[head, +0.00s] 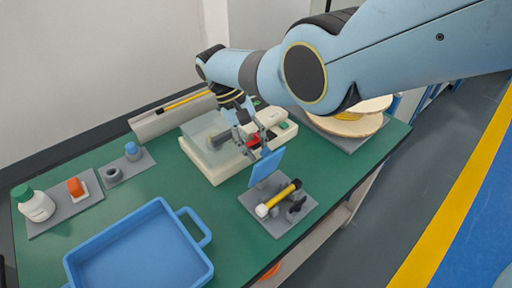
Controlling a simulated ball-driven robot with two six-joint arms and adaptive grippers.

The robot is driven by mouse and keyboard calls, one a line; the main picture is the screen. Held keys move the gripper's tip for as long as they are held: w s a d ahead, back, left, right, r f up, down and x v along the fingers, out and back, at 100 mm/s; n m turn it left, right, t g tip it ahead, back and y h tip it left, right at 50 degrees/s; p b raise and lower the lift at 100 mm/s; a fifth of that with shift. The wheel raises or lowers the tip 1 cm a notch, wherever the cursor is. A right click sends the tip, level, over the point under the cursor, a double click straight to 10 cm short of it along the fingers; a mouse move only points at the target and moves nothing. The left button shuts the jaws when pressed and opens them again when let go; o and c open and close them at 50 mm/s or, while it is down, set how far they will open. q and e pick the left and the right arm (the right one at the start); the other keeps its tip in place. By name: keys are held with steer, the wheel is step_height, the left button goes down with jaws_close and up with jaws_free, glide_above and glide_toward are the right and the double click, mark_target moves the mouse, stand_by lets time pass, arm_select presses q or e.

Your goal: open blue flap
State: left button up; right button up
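The blue flap (266,168) is a flat blue panel that stands tilted up at the front right of the cream machine, just behind a grey plate (262,218). My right gripper (258,146) reaches down from the upper right, with its fingers just above and behind the flap's top edge. The fingers are small and partly overlap the machine, so I cannot tell whether they touch the flap or how far apart they are. My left gripper is not in view.
The cream machine (214,175) has a clear cover. A yellow and black tool (279,198) lies on the grey plate. A blue tray (138,248) is at front left, with a white bottle (36,204) beyond it. A wooden spool (345,124) stands right. Green table (150,186) is free between them.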

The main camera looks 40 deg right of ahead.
steer(key=o, duration=0.4)
steer(key=shift+d, duration=0.3)
steer(key=v, duration=1.2)
